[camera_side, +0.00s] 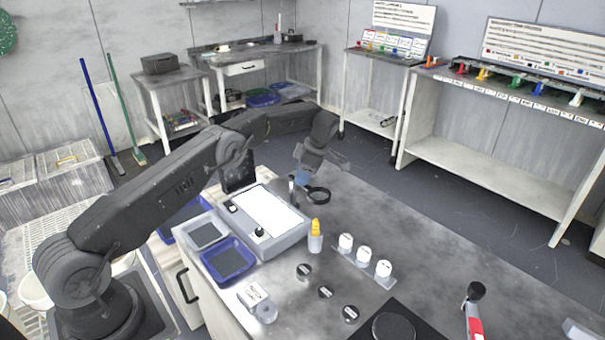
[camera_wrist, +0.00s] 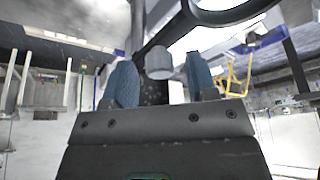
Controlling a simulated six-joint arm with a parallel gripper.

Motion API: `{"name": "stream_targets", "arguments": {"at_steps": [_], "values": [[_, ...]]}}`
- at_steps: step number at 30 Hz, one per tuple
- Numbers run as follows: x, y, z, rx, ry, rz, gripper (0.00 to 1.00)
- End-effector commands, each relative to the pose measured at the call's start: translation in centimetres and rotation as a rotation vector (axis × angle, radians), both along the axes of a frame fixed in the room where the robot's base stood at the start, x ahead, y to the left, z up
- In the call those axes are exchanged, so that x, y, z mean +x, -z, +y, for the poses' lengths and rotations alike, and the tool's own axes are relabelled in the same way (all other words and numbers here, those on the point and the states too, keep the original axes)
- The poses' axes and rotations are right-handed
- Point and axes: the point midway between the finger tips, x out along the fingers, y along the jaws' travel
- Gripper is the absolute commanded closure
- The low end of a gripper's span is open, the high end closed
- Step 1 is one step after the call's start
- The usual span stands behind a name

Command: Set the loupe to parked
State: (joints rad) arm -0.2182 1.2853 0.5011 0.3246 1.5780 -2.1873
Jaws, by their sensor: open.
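The loupe (camera_side: 318,195) is a black ring lens on an arm, standing behind the white-topped light box (camera_side: 292,240) at its back right corner. In the wrist view the loupe's dark ring (camera_wrist: 235,18) crosses the top right. My gripper (camera_side: 302,180) points down beside the ring, close to the loupe's post. In the wrist view its two blue fingertips (camera_wrist: 161,78) are apart. A short grey cylinder (camera_wrist: 159,62) shows in the gap between them. I cannot tell whether either finger touches it.
On the metal bench stand a yellow-capped bottle (camera_side: 315,238), white jars (camera_side: 364,255) and dark round pucks (camera_side: 325,292). The bench right of the loupe is clear.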

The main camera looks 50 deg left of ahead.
Motion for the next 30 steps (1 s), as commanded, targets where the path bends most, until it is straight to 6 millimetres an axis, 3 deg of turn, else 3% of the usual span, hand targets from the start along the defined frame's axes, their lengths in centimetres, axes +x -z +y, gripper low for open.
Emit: {"name": "stream_targets", "arguments": {"at_steps": [7, 13, 19, 30], "values": [[0.0, -1.0, 0.0, 0.001, 0.000, -0.002, 0.48], [0.0, -4.6, 0.1, 0.001, -0.001, -0.004, 0.48], [-1.9, -5.7, 1.8, 0.000, -0.002, 0.000, 0.48], [-6.5, -9.6, 6.6, 0.001, -0.003, -0.001, 0.48]]}}
